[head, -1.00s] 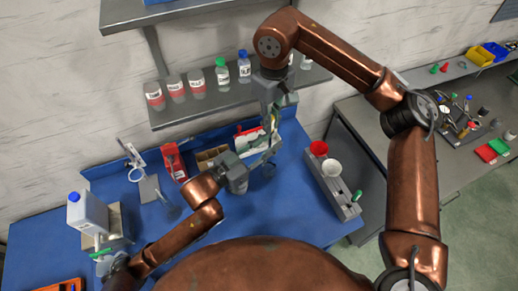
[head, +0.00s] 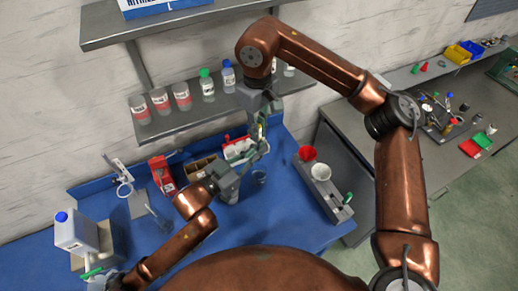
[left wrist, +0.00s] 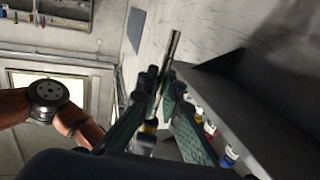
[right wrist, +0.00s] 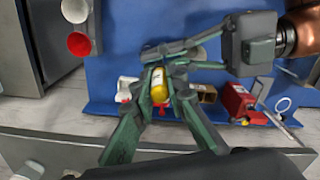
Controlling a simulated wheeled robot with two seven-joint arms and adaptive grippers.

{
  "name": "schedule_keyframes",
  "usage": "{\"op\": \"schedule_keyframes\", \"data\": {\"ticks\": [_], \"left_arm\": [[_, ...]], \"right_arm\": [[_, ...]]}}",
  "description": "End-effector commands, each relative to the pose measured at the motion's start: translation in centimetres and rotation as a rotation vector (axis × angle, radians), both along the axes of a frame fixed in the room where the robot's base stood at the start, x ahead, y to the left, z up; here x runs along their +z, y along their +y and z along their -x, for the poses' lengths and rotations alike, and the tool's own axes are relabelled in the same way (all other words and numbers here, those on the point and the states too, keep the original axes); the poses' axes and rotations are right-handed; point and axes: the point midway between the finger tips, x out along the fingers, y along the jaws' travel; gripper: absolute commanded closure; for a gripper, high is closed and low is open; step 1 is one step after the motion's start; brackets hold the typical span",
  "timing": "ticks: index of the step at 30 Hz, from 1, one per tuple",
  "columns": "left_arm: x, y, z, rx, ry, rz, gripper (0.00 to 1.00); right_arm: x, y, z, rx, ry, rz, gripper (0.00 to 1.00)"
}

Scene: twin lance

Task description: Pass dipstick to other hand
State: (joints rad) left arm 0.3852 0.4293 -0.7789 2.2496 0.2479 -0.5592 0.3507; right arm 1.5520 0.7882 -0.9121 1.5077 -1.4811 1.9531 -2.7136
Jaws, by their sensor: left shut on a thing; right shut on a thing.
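The dipstick is held between my two grippers, above the blue bench and in front of the wall shelf. Its yellow handle (right wrist: 158,85) shows between the green fingers of my right gripper (right wrist: 156,88). Its thin metal rod (left wrist: 174,45) sticks out past the fingers of my left gripper (left wrist: 165,82) in the left wrist view. In the head view my right gripper (head: 259,125) comes down from above and my left gripper (head: 262,149) reaches in from the lower left, close beneath it. Both are shut on the dipstick. The fingers hide part of it.
The grey shelf (head: 215,110) with several bottles is close behind the grippers. On the blue bench (head: 275,215) stand a red box (head: 162,175), a white jug (head: 78,232), and a grey rack (head: 335,205) with red and white funnels.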

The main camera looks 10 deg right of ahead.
Motion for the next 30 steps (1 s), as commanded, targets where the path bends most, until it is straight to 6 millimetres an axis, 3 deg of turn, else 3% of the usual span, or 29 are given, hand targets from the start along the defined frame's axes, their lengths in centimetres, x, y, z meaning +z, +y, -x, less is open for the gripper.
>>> {"op": "schedule_keyframes", "data": {"ticks": [1, 2, 11, 22, 30], "left_arm": [[0.1, -0.2, 0.3, -0.007, 0.001, 0.003, 1.00], [0.1, -0.2, 0.3, -0.007, 0.000, 0.004, 1.00], [0.1, -0.1, 0.2, -0.005, 0.000, 0.002, 1.00], [0.1, -0.1, 0.2, -0.004, 0.000, 0.002, 1.00], [0.1, -0.1, 0.2, -0.004, 0.000, 0.002, 1.00]], "right_arm": [[0.1, 0.1, -0.2, -0.004, -0.008, -0.003, 1.00], [0.1, 0.1, -0.3, -0.004, -0.008, -0.004, 0.86], [0.0, 0.0, -0.2, -0.003, -0.005, -0.003, 0.67], [0.8, 0.0, -0.2, -0.003, -0.006, -0.002, 0.67], [5.9, 0.1, -0.2, -0.004, -0.008, -0.004, 0.67]]}}
